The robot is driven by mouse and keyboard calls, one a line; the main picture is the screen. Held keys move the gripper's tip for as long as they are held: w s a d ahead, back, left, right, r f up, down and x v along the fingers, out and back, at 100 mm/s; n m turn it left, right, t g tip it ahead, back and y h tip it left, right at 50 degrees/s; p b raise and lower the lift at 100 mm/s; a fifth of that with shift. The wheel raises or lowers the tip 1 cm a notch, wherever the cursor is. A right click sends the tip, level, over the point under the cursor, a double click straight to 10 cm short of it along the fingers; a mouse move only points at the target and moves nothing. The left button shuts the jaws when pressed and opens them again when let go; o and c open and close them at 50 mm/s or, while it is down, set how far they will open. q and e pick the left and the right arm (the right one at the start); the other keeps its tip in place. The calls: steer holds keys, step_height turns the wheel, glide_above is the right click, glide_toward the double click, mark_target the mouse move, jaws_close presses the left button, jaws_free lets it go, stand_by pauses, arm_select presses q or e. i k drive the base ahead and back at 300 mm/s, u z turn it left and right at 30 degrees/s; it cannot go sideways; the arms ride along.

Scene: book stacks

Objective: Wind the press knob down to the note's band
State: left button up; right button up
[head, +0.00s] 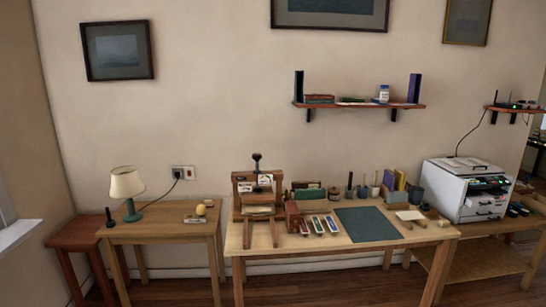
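The wooden press (257,207) stands at the left end of the middle table in the head view. Its dark knob (257,157) sits on top of an upright dark screw. Small pale labels or notes show on the press frame, too small to read; I cannot tell which is the note or where its band lies. A pale stack, perhaps paper or a book, lies low in the press. Neither of my grippers is in view.
The middle table (440,233) also holds a dark green mat (367,224), several small trays and upright books. A side table with a lamp (126,189) is left. A shelf (357,104) hangs above.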

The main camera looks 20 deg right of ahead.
mark_target(257, 157)
steer(key=z, duration=1)
steer(key=i, duration=2.2)
steer(key=u, duration=0.85)
